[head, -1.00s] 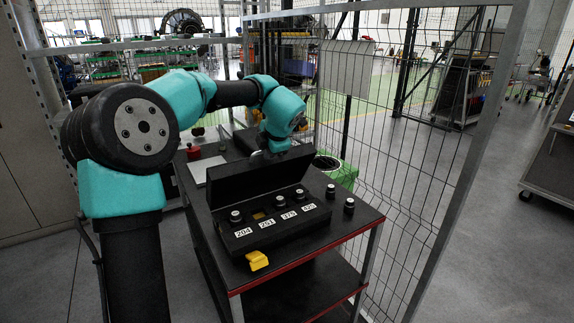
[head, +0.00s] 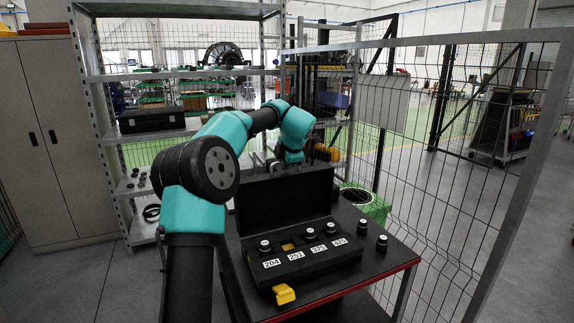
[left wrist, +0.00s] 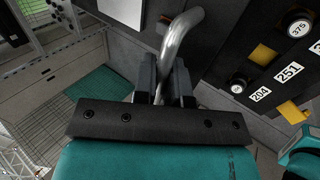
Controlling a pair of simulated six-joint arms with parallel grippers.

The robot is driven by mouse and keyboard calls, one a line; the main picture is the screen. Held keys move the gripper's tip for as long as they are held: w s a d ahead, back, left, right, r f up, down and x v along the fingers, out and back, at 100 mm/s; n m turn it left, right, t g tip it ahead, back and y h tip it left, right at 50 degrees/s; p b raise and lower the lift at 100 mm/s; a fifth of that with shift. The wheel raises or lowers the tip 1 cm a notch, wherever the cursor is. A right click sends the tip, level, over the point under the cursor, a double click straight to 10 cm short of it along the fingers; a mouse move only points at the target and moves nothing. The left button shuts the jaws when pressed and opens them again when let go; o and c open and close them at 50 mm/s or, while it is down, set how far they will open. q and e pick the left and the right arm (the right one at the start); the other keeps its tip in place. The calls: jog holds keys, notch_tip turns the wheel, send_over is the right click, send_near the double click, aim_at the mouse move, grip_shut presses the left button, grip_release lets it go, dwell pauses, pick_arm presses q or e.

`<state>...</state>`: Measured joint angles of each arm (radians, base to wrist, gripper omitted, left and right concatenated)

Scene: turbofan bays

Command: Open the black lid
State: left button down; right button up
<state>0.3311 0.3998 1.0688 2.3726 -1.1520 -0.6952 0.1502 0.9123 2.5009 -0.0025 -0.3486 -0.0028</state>
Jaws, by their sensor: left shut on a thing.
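The black lid (head: 284,203) stands raised, close to upright, at the back of the black case (head: 315,261) in the head view. A curved metal handle (left wrist: 182,35) shows at the top of the left wrist view. My left gripper (head: 290,163) is behind the top of the lid in the head view, and its fingertips are partly hidden there. In the left wrist view its two fingers (left wrist: 163,78) are closed on the metal handle. My right gripper is in no view.
The case bears several knobs with number labels, and a yellow latch (head: 284,294) at its front. Two loose dark knobs (head: 361,228) (head: 382,243) stand on the table (head: 399,262) to the right. A wire mesh fence (head: 440,180) runs along the right side.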

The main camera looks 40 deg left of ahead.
pick_arm(q)
jog(key=c, duration=1.2)
grip_release()
jog(key=v, duration=1.7)
jog(key=shift+r, duration=0.25)
jog(key=shift+o, duration=0.2)
